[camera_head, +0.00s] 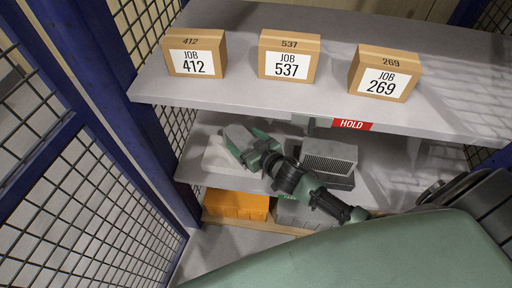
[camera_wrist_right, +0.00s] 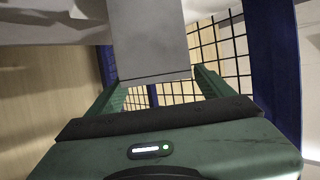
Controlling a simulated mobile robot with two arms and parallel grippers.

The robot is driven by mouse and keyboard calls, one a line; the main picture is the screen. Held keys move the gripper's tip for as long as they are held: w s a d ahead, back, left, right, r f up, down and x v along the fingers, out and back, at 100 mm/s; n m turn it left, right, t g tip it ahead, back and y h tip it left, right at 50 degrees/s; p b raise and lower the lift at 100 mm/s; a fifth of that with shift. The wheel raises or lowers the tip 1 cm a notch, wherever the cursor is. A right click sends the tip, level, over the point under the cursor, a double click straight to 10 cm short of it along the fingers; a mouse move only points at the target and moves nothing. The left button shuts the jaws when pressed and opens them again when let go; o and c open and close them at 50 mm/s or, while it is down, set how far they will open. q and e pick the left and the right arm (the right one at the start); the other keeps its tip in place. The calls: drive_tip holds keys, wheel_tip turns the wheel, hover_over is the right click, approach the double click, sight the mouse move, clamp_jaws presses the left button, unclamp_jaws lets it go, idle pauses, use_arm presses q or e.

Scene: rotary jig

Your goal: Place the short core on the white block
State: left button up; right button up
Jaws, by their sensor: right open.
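My right gripper (camera_head: 246,140) reaches over the middle shelf at its left end. It is open, with its green fingers either side of a plain grey block, which looks like the short core (camera_head: 236,131). In the right wrist view the grey block (camera_wrist_right: 150,45) stands between the two fingers (camera_wrist_right: 162,88). In the head view the core appears to rest on the white block (camera_head: 214,156), whose left part shows below it; the contact is partly hidden by the gripper. My left gripper is not in view.
A grey box with a ribbed top (camera_head: 330,157) stands close right of my right wrist. The upper shelf (camera_head: 240,95), with cartons 412 (camera_head: 195,53), 537 (camera_head: 289,56) and 269 (camera_head: 384,74), overhangs. An orange bin (camera_head: 236,205) sits below. Blue posts and mesh (camera_head: 85,195) bound the left.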

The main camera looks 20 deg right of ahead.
drive_tip(key=v, duration=0.9)
drive_tip(key=shift+s+r, duration=0.2)
drive_tip(key=shift+s, duration=0.05)
drive_tip(key=shift+d, duration=0.1)
